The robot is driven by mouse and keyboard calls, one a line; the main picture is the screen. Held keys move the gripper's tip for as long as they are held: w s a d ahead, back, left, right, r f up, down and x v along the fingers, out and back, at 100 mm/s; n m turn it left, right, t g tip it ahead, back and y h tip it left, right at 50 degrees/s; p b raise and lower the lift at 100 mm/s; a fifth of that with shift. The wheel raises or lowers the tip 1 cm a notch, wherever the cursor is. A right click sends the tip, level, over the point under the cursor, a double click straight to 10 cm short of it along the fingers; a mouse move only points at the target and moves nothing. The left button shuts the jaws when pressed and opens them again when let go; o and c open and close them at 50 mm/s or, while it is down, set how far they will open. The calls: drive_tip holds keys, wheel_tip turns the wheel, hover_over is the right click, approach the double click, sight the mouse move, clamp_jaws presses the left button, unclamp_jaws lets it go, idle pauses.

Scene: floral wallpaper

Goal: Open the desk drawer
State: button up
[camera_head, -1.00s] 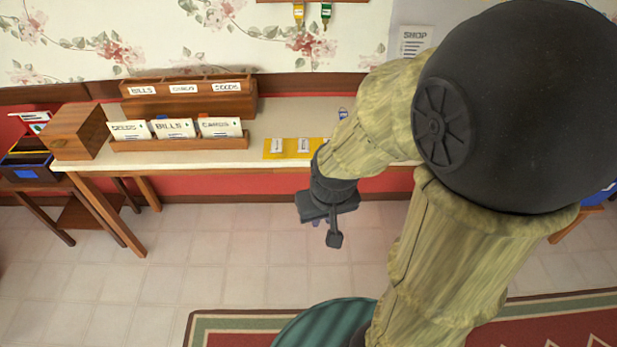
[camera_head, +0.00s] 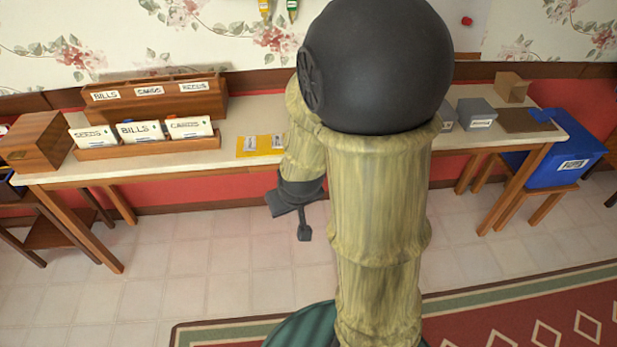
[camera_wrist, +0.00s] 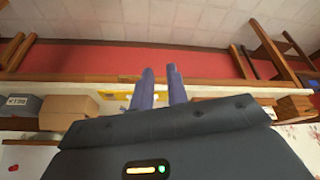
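The desk (camera_head: 350,164) is a long pale-topped table with wooden legs along the wall; my arm hides part of its front. A small brown wooden box (camera_head: 37,143) with a small knob on its front sits at the desk's left end; it looks like a drawer unit, and its front looks shut. My gripper (camera_head: 303,232) hangs in front of the desk's middle, well right of the box and apart from it. In the wrist view its two fingers (camera_wrist: 159,72) are parallel with a gap between them, and they hold nothing.
A wooden rack of labelled cards (camera_head: 150,150) stands beside the box, with a labelled organizer (camera_head: 155,100) behind it. A yellow envelope (camera_head: 260,145) lies near the desk's front edge. Grey boxes (camera_head: 476,112) and a blue bin (camera_head: 560,168) are right. Tiled floor (camera_head: 190,270) before the desk is clear.

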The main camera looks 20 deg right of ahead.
drive_tip(key=w+d+f+n+t+h+b, duration=0.2)
drive_tip(key=w+d+f+n+t+b, duration=0.2)
drive_tip(key=f+b, duration=0.4)
drive_tip(key=w+d+f+n+t+h+b, duration=0.1)
drive_tip(key=w+d+f+n+t+b, duration=0.3)
drive_tip(key=f+b, duration=0.5)
drive_tip(key=w+d+f+n+t+h+b, duration=0.2)
drive_tip(key=w+d+f+n+t+b, duration=0.3)
drive_tip(key=f+b, duration=0.4)
drive_tip(key=shift+w+f+n+t+h, duration=0.3)
drive_tip(key=shift+w+f+n+t, duration=0.1)
drive_tip(key=shift+f+n+t, duration=0.25)
